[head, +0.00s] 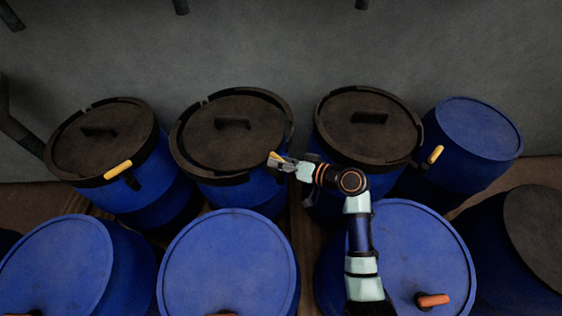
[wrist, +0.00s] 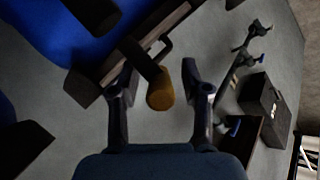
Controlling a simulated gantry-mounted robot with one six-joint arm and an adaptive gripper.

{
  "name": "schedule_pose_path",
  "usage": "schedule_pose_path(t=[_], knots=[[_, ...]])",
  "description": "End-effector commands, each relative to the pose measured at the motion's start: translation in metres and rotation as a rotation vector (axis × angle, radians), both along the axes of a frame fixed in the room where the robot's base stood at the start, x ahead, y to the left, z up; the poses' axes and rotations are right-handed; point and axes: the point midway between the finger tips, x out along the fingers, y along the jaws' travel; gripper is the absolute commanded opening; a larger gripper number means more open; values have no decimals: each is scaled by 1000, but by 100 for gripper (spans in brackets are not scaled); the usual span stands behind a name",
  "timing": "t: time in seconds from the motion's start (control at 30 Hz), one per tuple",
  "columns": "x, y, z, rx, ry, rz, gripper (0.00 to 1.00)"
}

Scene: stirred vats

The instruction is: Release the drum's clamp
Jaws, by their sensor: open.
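A blue drum (head: 235,196) with a black lid (head: 215,145) stands second from the left in the back row. A dark clamp band (head: 180,158) runs around its lid, and a yellow-ended clamp lever (head: 274,157) sticks out at its right side. My gripper (head: 284,163) is open at that lever. In the wrist view the lever's yellow end (wrist: 160,98) lies between the two spread fingers of my gripper (wrist: 157,76), with gaps visible on both sides. The lever's dark shank leads up to the band at the blue drum (wrist: 50,35).
Black-lidded drums stand left (head: 105,138) and right (head: 368,128) of it, the left one with a yellow lever (head: 118,170). Beyond the fingers, the wrist view shows grey floor and a black box (wrist: 264,98).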

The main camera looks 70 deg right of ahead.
Motion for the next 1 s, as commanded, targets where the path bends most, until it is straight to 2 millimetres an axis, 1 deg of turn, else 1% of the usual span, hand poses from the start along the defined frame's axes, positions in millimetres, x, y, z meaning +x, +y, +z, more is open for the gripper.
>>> schedule_pose_path(t=[0.07, 0.17, 0.4, 0.5, 0.6, 0.73, 1.0], knots=[[-3, 0, 1, 0, -1, -1, 48], [-17, 1, 6, -1, -2, -3, 48], [-73, 9, 23, -1, -1, -5, 48], [-93, 13, 29, 0, 0, -4, 48], [-106, 15, 33, 1, 0, -2, 48], [-113, 17, 36, 0, 1, -1, 48], [-113, 17, 36, 0, 1, 1, 48]])
